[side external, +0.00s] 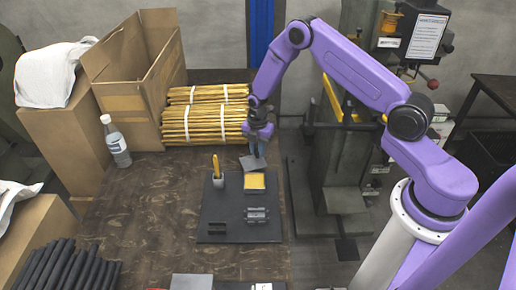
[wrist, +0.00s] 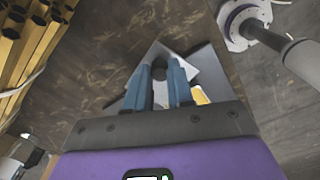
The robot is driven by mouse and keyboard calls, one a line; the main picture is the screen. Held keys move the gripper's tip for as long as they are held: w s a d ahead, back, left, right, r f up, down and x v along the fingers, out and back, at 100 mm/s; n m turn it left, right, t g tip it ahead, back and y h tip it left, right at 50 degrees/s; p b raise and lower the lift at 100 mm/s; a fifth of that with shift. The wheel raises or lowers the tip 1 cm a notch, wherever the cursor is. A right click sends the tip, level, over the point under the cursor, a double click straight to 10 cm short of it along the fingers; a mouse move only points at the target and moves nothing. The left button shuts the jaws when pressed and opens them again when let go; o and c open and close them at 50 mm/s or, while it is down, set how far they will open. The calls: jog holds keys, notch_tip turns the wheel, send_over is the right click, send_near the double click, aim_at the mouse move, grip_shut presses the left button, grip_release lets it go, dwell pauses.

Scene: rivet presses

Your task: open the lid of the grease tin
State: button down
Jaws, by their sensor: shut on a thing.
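The grease tin (side external: 254,185) stands on the dark mat (side external: 212,220), its yellow content showing from above. Its grey square lid (side external: 250,163) is apart from the tin, just behind it near the mat's far edge. My gripper (side external: 258,152) points down over the lid. In the wrist view, the blue fingers (wrist: 159,75) are shut on the dark knob (wrist: 159,66) of the pale lid (wrist: 179,56). A bit of yellow (wrist: 200,95) shows past the right finger. I cannot tell if the lid hangs or touches the surface beneath.
A grey holder with a yellow stick (side external: 216,172) stands on the mat left of the tin. Dark metal blocks (side external: 257,214) lie nearer the front. Bundled yellow rods (side external: 205,120), an open cardboard box (side external: 120,95) and a bottle (side external: 117,142) stand behind.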

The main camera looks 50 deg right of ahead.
aim_at(257, 152)
jog(key=c, duration=1)
grip_release()
notch_tip(257, 152, up, 17)
jog(key=shift+r, duration=0.2)
jog(key=shift+a, duration=0.15)
jog(key=s+a+r+m, duration=0.2)
jog(key=s+a+r, duration=0.25)
jog(key=s, duration=0.35)
jog(key=s+a+r+m, duration=0.2)
jog(key=s+a+r, duration=0.3)
jog(key=s, duration=0.4)
jog(key=s+m, duration=0.1)
jog(key=s, duration=0.5)
jog(key=s+d+m, duration=0.1)
jog(key=s+m, duration=0.1)
jog(key=s, duration=0.5)
jog(key=s+d+r+m, duration=0.1)
jog(key=s+m, duration=0.1)
jog(key=s, duration=0.4)
jog(key=shift+s, duration=0.35)
